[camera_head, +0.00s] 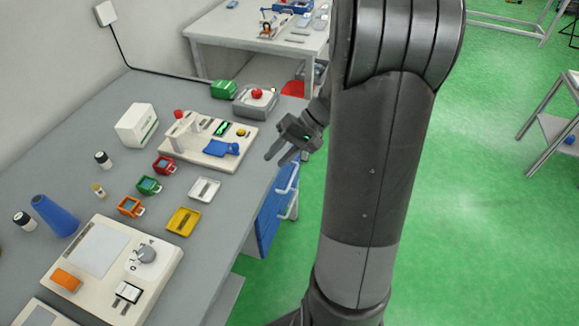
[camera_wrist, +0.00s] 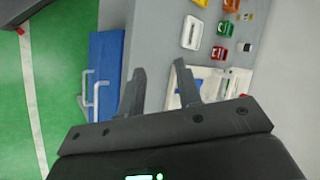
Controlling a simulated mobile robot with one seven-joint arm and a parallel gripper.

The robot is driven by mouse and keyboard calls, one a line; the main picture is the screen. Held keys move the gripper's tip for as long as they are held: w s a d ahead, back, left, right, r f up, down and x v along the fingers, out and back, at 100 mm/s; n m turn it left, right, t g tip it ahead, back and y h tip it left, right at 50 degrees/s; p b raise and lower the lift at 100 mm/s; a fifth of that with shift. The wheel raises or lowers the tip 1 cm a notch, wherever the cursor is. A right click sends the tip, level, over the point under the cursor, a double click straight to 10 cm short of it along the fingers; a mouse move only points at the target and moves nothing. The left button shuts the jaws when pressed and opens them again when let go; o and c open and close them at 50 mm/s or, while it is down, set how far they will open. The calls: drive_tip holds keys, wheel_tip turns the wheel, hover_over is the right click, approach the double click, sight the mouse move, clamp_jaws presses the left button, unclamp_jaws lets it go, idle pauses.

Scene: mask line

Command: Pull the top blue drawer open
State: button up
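The blue drawer unit (camera_head: 268,222) sits under the right edge of the grey table, its front facing right. The top drawer's pale handle (camera_head: 288,184) is just below the table edge, with another handle (camera_head: 292,208) lower down. The drawers look shut. In the wrist view, the blue front (camera_wrist: 106,58) and both pale handles are left of my fingers. My gripper (camera_head: 274,159) is above the table's right edge, higher than the top handle and apart from it. Its two fingers are spread with nothing between them, as the wrist view (camera_wrist: 159,68) also shows.
A white board with a blue part (camera_head: 222,148) lies on the table close to my gripper. A white tray (camera_head: 204,190), a yellow tray (camera_head: 183,221) and coloured cups stand farther left. The green floor (camera_head: 480,200) to the right is mostly clear.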

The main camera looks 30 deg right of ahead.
drive_tip(key=w+d+f+m+t+y, duration=0.1)
drive_tip(key=w+d+f+m+t, duration=0.3)
drive_tip(key=d+f, duration=0.65)
drive_tip(key=s+d+f+m+t+y, duration=0.1)
drive_tip(key=d+f+m+t, duration=0.2)
drive_tip(key=d+f+t, duration=0.75)
drive_tip(key=w+a+f+g, duration=0.4)
drive_tip(key=w+a+f, duration=0.2)
drive_tip(key=a, duration=0.4)
drive_tip(key=shift+w+a+g, duration=0.2)
drive_tip(key=shift+w+g, duration=0.15)
drive_tip(key=shift+w, duration=0.5)
clamp_jaws()
